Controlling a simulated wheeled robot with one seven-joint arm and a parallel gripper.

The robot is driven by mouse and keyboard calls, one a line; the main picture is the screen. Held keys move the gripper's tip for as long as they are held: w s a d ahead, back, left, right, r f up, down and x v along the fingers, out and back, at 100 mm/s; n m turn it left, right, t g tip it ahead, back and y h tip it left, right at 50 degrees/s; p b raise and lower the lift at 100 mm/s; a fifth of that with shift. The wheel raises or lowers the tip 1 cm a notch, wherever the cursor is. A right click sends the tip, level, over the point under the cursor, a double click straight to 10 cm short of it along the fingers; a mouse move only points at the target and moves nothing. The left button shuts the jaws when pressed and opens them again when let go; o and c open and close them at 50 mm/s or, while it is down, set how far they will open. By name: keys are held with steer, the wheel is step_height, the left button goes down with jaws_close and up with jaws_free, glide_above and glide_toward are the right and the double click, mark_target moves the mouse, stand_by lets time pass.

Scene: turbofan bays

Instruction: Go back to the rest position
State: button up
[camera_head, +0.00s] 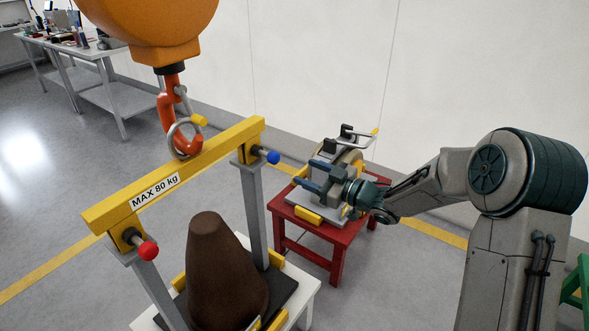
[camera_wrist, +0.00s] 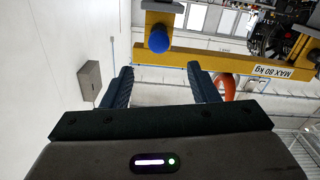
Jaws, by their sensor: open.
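My gripper (camera_head: 308,178) is at the end of my arm, over the red table (camera_head: 340,238) in the head view. In the wrist view my gripper (camera_wrist: 160,88) shows two dark ridged fingers apart, with nothing between them. Beyond them is the yellow lifting beam (camera_wrist: 220,61) marked MAX 80 kg, with a blue knob (camera_wrist: 158,39) on it. In the head view the same beam (camera_head: 185,170) hangs from an orange hook (camera_head: 165,120), with a blue knob (camera_head: 273,157) at its right end and a red knob (camera_head: 148,250) at its left end.
A brown cone (camera_head: 222,275) stands under the beam between grey posts. A grey fixture (camera_head: 345,160) sits on the red table close to my gripper. A workbench (camera_head: 95,55) with tools stands at the back left. A green stand (camera_head: 577,285) is at the right edge. Open floor lies at left.

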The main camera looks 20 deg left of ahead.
steer(key=shift+v, duration=0.9)
steer(key=w+d+r+m+t+h, duration=0.1)
steer(key=d+m+t+h, duration=0.2)
steer(key=d+h, duration=0.25)
steer(key=w+d+r+m+t+h, duration=0.2)
steer(key=d+m+h, duration=0.15)
steer(key=d, duration=0.25)
steer(key=s+d+m+h, duration=0.4)
steer(key=s+d+h, duration=0.25)
steer(key=d, duration=0.45)
steer(key=s+d+m+g+h, duration=0.1)
steer(key=s+d+m+g, duration=0.2)
steer(key=s, duration=0.9)
steer(key=s+d+f+m+g, duration=0.1)
steer(key=s+d+m+g, duration=0.2)
steer(key=s, duration=0.9)
steer(key=shift+d+g+h+p, duration=0.35)
steer(key=shift+d+g, duration=0.05)
steer(key=shift+g, duration=0.5)
steer(key=shift+m, duration=0.25)
